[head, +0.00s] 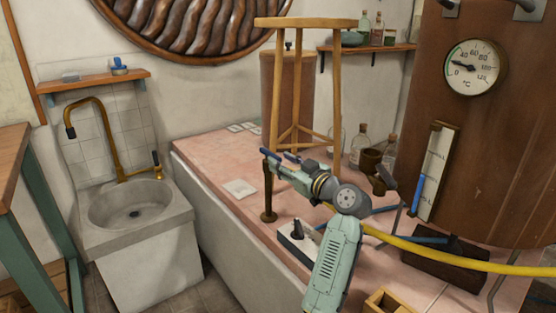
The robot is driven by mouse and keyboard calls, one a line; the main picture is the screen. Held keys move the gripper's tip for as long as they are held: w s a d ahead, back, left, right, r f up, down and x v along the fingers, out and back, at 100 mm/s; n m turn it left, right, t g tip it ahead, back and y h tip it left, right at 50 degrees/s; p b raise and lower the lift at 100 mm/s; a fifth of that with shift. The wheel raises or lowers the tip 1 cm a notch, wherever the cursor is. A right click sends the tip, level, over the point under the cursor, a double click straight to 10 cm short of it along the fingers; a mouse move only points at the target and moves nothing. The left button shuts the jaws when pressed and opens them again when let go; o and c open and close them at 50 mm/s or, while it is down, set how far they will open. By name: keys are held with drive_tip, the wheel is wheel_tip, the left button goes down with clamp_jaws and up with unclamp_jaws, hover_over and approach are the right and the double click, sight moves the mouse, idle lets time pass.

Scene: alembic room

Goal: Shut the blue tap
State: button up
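A blue bar (430,239) shows low in front of the copper vessel (480,150), beside dark pipes. Another blue bar (385,210) shows just right of my wrist. I cannot tell which of these, if either, is the tap's handle, or how it is turned. A brass fitting with a dark handle (371,162) stands left of the vessel. My gripper (278,155) is left of all these, above the pink worktop, pointing left. Its two blue-tipped fingers are apart, with nothing seen between them. My arm hides part of the worktop.
A wooden stool (305,23) stands on the pink worktop (215,165) behind my gripper. A dark post (268,195) is close below it. A yellow hose (430,254) crosses at right. Glass bottles (359,145) stand behind. A sink (130,205) with a brass faucet is at left.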

drive_tip(key=v, duration=0.9)
